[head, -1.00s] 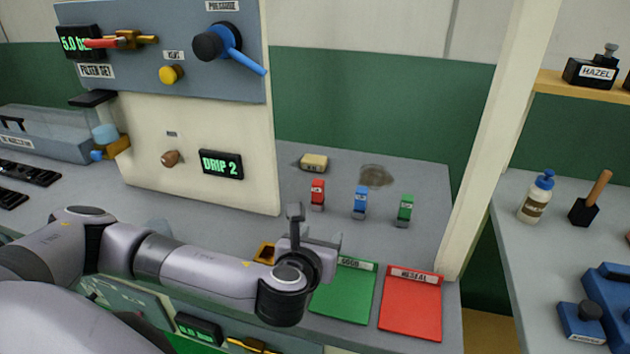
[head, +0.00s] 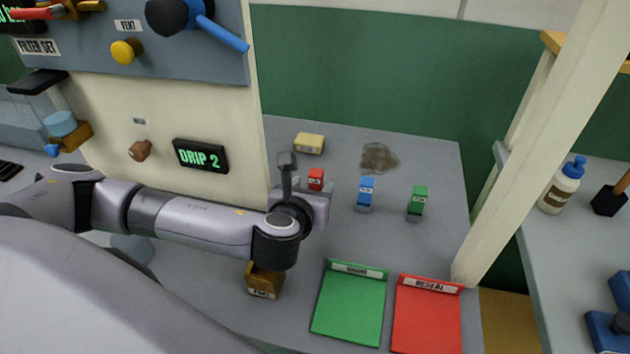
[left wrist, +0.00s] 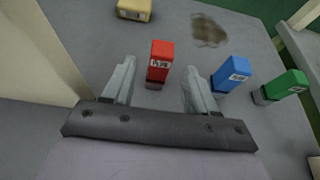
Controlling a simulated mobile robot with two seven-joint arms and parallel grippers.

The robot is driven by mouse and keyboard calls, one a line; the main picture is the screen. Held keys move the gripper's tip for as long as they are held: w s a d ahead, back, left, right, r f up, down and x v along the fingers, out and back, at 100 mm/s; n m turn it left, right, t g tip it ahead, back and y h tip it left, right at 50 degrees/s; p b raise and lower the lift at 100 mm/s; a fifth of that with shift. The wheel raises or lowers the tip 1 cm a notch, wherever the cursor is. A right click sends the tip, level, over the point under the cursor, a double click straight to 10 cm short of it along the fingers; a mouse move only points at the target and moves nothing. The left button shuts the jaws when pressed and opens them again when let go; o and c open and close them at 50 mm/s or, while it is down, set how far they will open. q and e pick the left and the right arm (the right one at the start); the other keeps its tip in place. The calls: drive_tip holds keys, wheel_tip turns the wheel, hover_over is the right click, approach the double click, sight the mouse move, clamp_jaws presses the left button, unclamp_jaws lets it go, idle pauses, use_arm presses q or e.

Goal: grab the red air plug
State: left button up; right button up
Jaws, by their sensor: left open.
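The red air plug (head: 316,179) is a small upright red block with a white label, standing on the grey bench at the left of a row of plugs. In the left wrist view the red plug (left wrist: 160,62) stands centred ahead of and between the fingertips, with a gap on each side. My left gripper (left wrist: 157,88) is open and empty; in the head view the left gripper (head: 310,190) hides the plug's lower part. I cannot tell whether the plug is fully between the fingers. My right gripper is not in view.
A blue plug (head: 365,194) and a green plug (head: 416,202) stand to the right. A yellow block (head: 309,143) and a brown stain (head: 379,158) lie behind. A green tray (head: 349,305), a red tray (head: 427,318) and a brown box (head: 264,281) are in front. A cream panel (head: 220,115) rises at left.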

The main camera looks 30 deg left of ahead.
sight(318, 175)
use_arm(q)
drive_tip(key=shift+r+p+x, duration=0.2)
drive_tip(key=shift+x, duration=1.35)
drive_tip(key=shift+r+p+x, duration=0.15)
drive_tip(key=shift+p+x, duration=0.05)
drive_tip(key=shift+x, duration=1.35)
drive_tip(key=shift+w+a, duration=0.1)
drive_tip(key=shift+w, duration=0.05)
drive_tip(key=shift+c, duration=0.3)
drive_tip(key=c, duration=1)
